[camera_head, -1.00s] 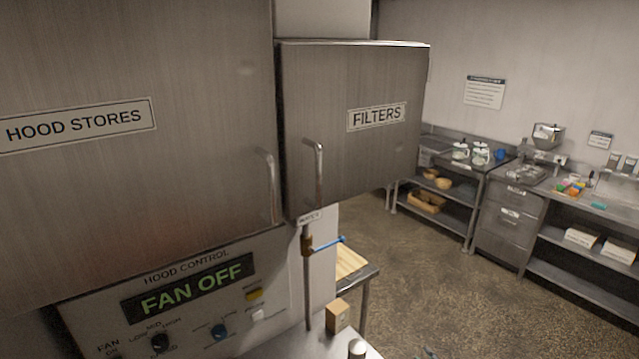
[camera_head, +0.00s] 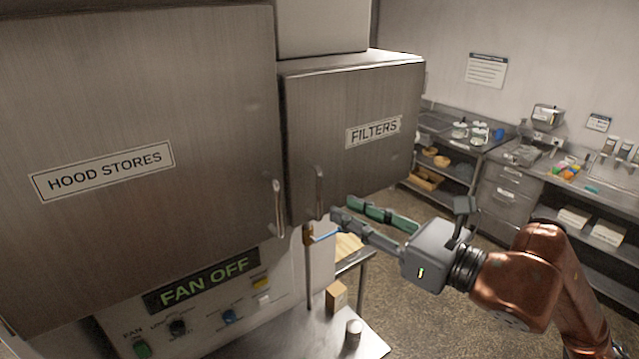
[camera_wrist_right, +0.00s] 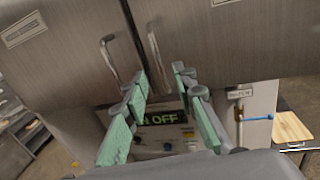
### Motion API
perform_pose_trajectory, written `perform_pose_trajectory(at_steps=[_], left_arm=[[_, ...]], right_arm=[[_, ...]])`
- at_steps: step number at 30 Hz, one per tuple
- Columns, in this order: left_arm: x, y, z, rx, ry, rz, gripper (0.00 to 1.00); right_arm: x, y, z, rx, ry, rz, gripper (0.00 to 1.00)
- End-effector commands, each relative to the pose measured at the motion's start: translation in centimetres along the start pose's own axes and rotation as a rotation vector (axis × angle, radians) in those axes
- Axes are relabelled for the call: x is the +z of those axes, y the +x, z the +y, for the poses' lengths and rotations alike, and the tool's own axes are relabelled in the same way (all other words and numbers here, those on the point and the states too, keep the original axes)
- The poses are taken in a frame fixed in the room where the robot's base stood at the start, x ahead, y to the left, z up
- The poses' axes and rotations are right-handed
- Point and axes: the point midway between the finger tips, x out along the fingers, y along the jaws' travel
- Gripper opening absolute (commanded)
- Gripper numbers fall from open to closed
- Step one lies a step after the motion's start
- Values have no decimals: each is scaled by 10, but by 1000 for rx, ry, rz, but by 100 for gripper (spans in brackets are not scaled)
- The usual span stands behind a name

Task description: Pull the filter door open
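The filter door (camera_head: 350,155) is a brushed-metal panel labelled FILTERS, and it looks shut. Its upright bar handle (camera_head: 319,192) is near its left edge. My right gripper (camera_head: 343,208) has green-padded fingers and comes in from the right, its tips just right of the handle's lower end. In the right wrist view, my right gripper (camera_wrist_right: 163,84) is open, its fingers apart. The lower end of the filter door handle (camera_wrist_right: 154,52) appears between the tips there, with no clear contact. My left gripper is not in view.
The HOOD STORES door (camera_head: 150,110) with its own handle (camera_head: 278,208) adjoins on the left. Below are the FAN OFF panel (camera_head: 205,283) and an upright pipe with a blue lever (camera_head: 325,236). A small box (camera_head: 336,296) stands on the counter below.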

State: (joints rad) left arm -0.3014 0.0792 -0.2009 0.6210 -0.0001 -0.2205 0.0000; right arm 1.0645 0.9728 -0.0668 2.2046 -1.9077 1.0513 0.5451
Motion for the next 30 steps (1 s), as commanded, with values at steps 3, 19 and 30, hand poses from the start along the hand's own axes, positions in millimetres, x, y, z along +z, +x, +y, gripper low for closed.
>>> perform_pose_trajectory(at_steps=[3, 19, 30], left_arm=[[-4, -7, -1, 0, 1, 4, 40], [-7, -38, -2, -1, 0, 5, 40], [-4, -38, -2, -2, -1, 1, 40]], right_arm=[[5, 8, 2, -10, -23, -4, 25], [4, 74, 1, -8, -19, -4, 25], [2, 75, 1, -8, -19, -4, 20]])
